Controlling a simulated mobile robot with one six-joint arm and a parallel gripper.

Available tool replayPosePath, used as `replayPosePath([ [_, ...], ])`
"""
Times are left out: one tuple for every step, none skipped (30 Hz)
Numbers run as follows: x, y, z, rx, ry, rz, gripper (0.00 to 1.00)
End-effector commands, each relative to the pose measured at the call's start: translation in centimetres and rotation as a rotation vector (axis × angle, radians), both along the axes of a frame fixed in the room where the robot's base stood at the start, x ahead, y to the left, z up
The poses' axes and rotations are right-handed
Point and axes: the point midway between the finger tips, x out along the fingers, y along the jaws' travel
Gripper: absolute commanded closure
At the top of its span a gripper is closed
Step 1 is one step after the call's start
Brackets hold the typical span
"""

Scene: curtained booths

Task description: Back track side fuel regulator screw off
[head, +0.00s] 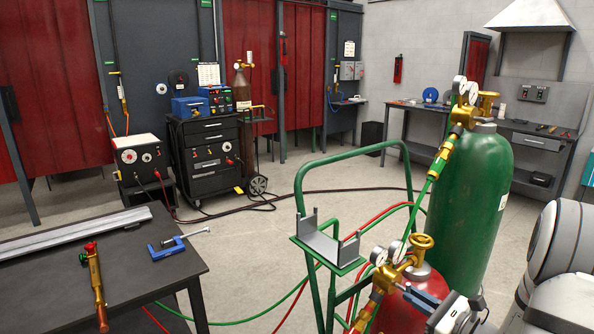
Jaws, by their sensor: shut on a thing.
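The fuel regulator (390,272) is brass with two round gauges, mounted on the red cylinder (405,312) at the lower right. A brass valve handwheel (422,242) tops that cylinder. My gripper (436,308) is at the lower right, in front of the red cylinder and just right of the regulator. It is shut on what appears to be the fuel regulator screw; the jaws hide the screw, so its turn and seating cannot be told. A second brass regulator (464,112) with gauges sits on the taller green cylinder (478,190) behind.
The green cart frame (350,152) and its small shelf (325,250) stand left of the cylinders. Red and green hoses cross the floor. A dark table (120,262) at left holds a torch (96,285) and a blue clamp (172,246). Open floor (240,250) lies between.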

Motion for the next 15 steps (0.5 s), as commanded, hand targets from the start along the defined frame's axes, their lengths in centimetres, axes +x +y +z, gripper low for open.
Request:
replayPosePath([
  [0.11,-0.04,0.26,0.000,-0.004,0.000,1.00],
  [0.11,-0.04,0.26,0.000,-0.004,-0.001,1.00],
  [0.11,-0.04,0.26,0.000,-0.004,-0.001,1.00],
  [0.11,-0.04,0.24,0.000,-0.005,-0.001,1.00],
  [0.12,-0.05,0.19,-0.003,-0.007,-0.001,1.00],
  [0.11,-0.05,0.07,-0.014,-0.015,-0.001,1.00],
  [0.12,-0.05,-0.05,-0.025,-0.025,-0.001,1.00],
  [0.12,-0.05,-0.18,-0.041,-0.038,-0.001,1.00],
  [0.12,-0.06,-0.33,-0.069,-0.059,-0.001,1.00],
  [0.11,-0.05,-0.38,-0.092,-0.079,-0.001,1.00],
  [0.12,-0.06,-0.42,-0.114,-0.096,-0.002,1.00],
  [0.12,-0.06,-0.40,-0.144,-0.119,-0.002,1.00],
  [0.12,-0.05,-0.36,-0.164,-0.135,-0.002,1.00],
  [0.12,-0.05,-0.34,-0.183,-0.149,-0.002,1.00],
  [0.12,-0.05,-0.24,-0.203,-0.165,-0.002,1.00],
])
